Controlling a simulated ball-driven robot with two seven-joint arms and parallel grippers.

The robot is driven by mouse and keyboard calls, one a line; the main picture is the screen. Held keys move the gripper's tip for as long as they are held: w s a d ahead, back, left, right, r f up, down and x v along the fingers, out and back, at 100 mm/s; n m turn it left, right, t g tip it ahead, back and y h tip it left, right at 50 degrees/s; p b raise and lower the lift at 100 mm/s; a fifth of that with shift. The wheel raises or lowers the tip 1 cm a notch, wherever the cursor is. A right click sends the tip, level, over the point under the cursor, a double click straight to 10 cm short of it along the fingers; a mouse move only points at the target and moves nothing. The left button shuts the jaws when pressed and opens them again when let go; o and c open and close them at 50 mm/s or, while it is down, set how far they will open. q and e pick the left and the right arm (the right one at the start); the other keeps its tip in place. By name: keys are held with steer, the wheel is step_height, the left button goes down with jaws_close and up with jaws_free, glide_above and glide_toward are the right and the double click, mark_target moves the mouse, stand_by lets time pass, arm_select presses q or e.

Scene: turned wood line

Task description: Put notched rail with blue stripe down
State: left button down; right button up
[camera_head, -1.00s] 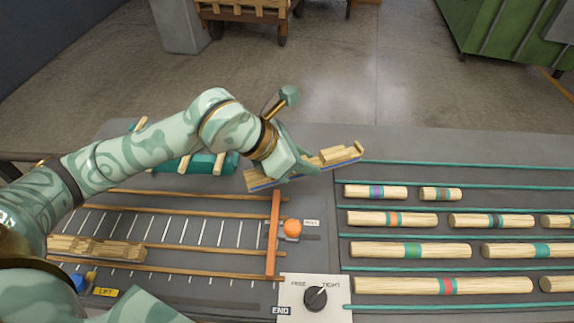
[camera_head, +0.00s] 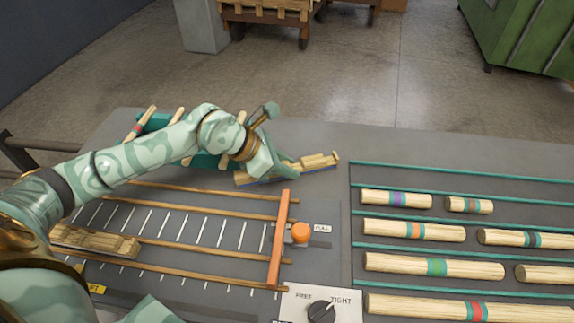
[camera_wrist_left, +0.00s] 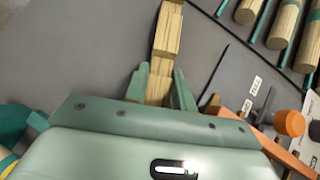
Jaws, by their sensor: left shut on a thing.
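The notched rail with blue stripe (camera_head: 318,161) is a pale wooden bar with a blue line along its lower edge. My left gripper (camera_head: 287,168) is shut on it near its middle, at the back of the table. In the left wrist view the rail (camera_wrist_left: 167,38) runs straight out from between the two green fingers of the gripper (camera_wrist_left: 160,88). Whether the rail touches the table is hard to tell. My right gripper is not in view.
A ruled bed with wooden rails and an orange crossbar (camera_head: 279,240) lies in front, holding another wooden piece (camera_head: 95,240). Striped dowels (camera_head: 435,266) lie between teal dividers at right. A teal rack (camera_head: 205,160) with dowels stands behind my left arm. Grey table (camera_head: 410,145) is bare at back.

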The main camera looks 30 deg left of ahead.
arm_select(q)
steer(key=c, duration=1.2)
jaws_free()
steer(key=shift+f, duration=0.1)
steer(key=shift+o, duration=0.2)
